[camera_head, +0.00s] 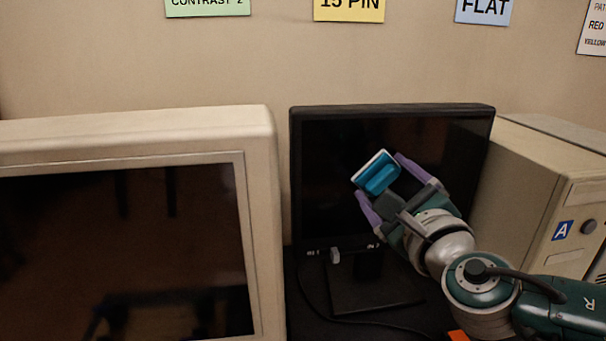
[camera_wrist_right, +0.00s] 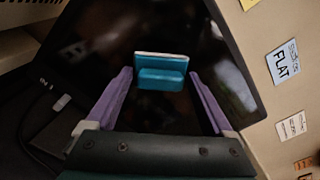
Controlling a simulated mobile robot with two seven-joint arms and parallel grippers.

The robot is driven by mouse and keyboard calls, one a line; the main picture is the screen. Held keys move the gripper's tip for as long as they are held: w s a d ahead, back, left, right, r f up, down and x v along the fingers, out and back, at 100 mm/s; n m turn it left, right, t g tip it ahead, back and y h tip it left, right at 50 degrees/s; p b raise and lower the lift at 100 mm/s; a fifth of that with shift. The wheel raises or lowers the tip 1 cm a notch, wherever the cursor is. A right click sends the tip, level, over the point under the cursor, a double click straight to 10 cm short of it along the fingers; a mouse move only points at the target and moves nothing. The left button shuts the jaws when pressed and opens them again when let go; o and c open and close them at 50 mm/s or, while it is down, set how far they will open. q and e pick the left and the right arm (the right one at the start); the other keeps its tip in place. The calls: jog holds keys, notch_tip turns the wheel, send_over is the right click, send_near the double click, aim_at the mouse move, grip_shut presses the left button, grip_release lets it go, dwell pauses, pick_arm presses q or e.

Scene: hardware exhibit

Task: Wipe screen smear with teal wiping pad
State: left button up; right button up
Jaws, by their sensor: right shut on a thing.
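The teal wiping pad (camera_head: 380,178) has a white face layer and a raised teal grip block. My right gripper (camera_head: 378,175), with purple fingers, is shut on the pad in front of the black flat monitor's screen (camera_head: 330,165). In the right wrist view the pad (camera_wrist_right: 161,80) shows between the fingertips, its white edge toward the dark screen (camera_wrist_right: 115,40). I cannot tell whether the pad touches the glass. No smear is clearly visible; the arm and pad hide part of the screen. My left gripper is not in view.
A large beige monitor (camera_head: 262,215) stands close on the left. A beige computer case (camera_head: 525,190) marked A stands on the right. A cable and small white plug (camera_head: 335,256) are near the black monitor's base. Labels hang on the wall.

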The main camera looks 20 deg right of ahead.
jog(key=shift+r+p, duration=1)
jog(key=shift+r, duration=0.05)
jog(key=shift+d+f, duration=0.1)
jog(key=shift+d, duration=0.3)
jog(key=shift+s+d+b, duration=0.25)
jog(key=shift+s+d, duration=0.05)
jog(key=shift+d, duration=0.85)
jog(key=shift+s+d+b, duration=0.25)
jog(key=shift+s+d, duration=0.1)
jog(key=shift+d, duration=0.75)
jog(key=shift+s+d+b, duration=0.25)
jog(key=shift+s+d, duration=0.05)
jog(key=shift+d, duration=0.85)
jog(key=shift+s+a+p, duration=0.15)
jog(key=shift+s+p, duration=0.3)
jog(key=shift+s, duration=0.1)
jog(key=shift+p+v, duration=0.95)
jog(key=shift+v, duration=1.45)
